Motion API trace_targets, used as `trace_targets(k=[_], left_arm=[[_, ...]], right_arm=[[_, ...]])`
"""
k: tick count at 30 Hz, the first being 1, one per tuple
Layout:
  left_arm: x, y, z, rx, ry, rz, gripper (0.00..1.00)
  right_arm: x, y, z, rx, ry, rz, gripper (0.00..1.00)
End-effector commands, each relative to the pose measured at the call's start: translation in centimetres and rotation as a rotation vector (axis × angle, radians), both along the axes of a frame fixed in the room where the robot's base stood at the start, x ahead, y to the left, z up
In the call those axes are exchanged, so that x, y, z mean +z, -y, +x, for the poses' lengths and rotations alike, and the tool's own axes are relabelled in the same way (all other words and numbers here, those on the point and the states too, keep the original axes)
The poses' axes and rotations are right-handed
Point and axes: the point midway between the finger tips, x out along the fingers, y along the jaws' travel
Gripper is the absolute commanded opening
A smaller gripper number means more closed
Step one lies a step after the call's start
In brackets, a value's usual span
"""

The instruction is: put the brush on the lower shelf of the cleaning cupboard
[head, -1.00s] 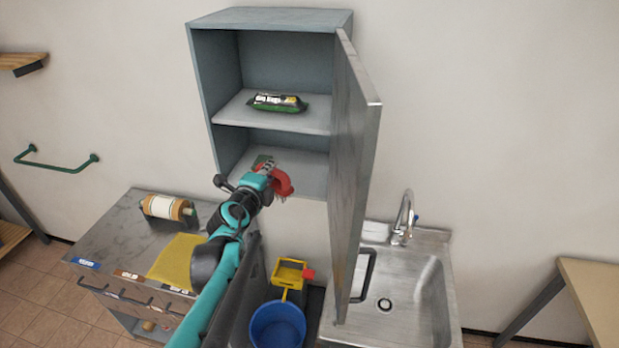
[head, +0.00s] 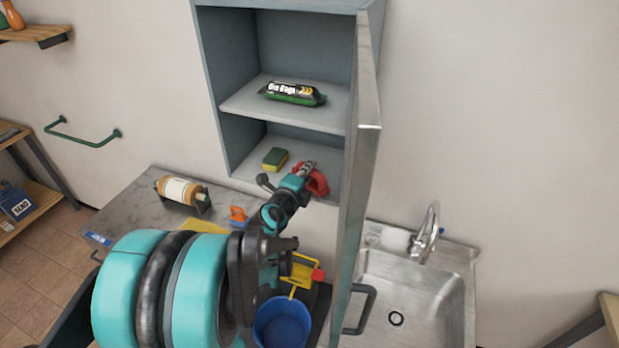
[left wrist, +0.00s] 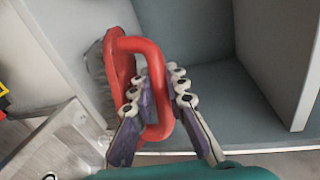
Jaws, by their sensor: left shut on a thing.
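The red brush (head: 318,182) has a loop handle and bristles. My left gripper (head: 307,168) is shut on it at the front of the cleaning cupboard's lower shelf (head: 325,153). In the left wrist view, the fingers (left wrist: 158,88) straddle one bar of the brush's red handle (left wrist: 138,45), and the grey bristles face left. I cannot tell whether the brush touches the shelf. The cupboard (head: 222,95) is open, its door (head: 358,200) swung out to the right. My right gripper is not in view.
A yellow-green sponge (head: 275,158) lies on the lower shelf, left of the brush. A bag pack (head: 293,94) lies on the upper shelf. Below are a counter (head: 135,205), a blue bucket (head: 281,325) and a sink (head: 420,290). The lower shelf's back right looks clear.

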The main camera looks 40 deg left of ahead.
Motion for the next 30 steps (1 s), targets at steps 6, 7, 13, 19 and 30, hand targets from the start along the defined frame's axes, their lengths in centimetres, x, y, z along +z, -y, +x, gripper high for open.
trace_targets(k=[6,7,13,19,30], left_arm=[[-1.9,0.0,0.0,0.001,0.0,0.0,0.0],[-1.8,0.0,0.0,0.001,0.0,0.0,0.0],[-1.9,0.0,0.0,0.0,0.0,0.0,0.0],[-1.9,0.0,0.0,0.0,0.0,0.0,0.35],[-1.6,0.2,-0.8,0.001,-0.001,0.0,0.35]], right_arm=[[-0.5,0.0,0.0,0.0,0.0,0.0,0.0],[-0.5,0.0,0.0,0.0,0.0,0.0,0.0],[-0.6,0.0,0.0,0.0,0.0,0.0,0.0],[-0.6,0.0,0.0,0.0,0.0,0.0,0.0],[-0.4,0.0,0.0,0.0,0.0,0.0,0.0]])
